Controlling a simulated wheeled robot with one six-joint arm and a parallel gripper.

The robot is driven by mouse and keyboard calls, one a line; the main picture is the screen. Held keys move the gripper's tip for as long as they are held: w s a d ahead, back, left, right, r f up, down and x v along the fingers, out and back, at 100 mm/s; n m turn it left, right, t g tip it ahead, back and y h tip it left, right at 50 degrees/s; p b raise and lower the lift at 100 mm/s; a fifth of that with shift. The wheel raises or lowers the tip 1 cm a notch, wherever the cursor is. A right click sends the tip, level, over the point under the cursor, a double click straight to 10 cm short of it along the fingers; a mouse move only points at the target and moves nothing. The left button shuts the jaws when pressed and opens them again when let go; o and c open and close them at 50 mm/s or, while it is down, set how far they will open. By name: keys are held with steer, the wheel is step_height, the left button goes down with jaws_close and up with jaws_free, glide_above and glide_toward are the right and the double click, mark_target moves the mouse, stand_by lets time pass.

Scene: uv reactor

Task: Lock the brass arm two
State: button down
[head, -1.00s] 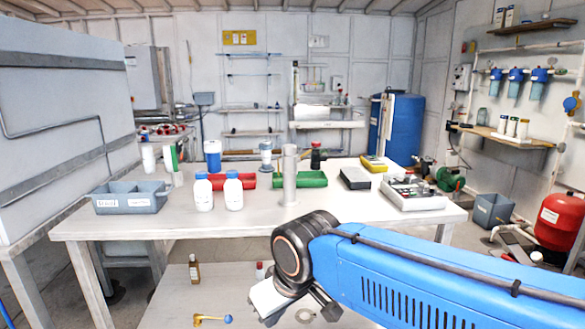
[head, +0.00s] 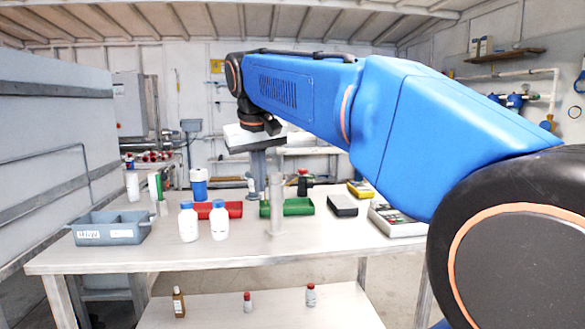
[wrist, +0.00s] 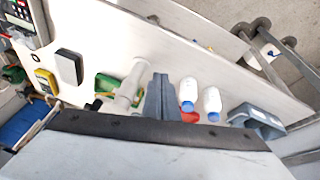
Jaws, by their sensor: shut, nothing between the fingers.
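No brass arm can be made out for certain in the present views. A small blue knob-like spot (wrist: 271,53) shows among grey bars beyond the table's front edge in the wrist view, too small to identify. My gripper (head: 258,172) hangs pointing down over the worktable, its fingers together and empty. Its closed grey fingers (wrist: 161,95) also show in the wrist view, apparently above the table. In the head view, the fingers partly hide the things behind them.
The worktable (head: 330,250) carries a grey divided bin (head: 108,232), white bottles (head: 189,223), a grey upright cylinder (head: 276,205), red and green trays, and meters at the right. Small bottles (head: 179,303) stand on the lower shelf. A pale panel (head: 50,150) borders the left.

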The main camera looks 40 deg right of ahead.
steer(key=w+d+r+m, duration=0.1)
steer(key=w+d+r, duration=0.2)
steer(key=d+r, duration=0.2)
steer(key=w+d+r+m+g+h, duration=0.1)
steer(key=w+d+r+m, duration=0.1)
steer(key=d+r, duration=0.4)
steer(key=shift+w+r+g, duration=0.3)
steer(key=shift+w+r, duration=0.1)
steer(key=shift+r, duration=0.4)
glide_above(292, 182)
step_height(292, 182, down, 11)
steer(key=shift+s+f, duration=0.2)
steer(key=shift+f, duration=0.65)
steer(key=shift+d+y, duration=0.15)
steer(key=shift+y, duration=0.15)
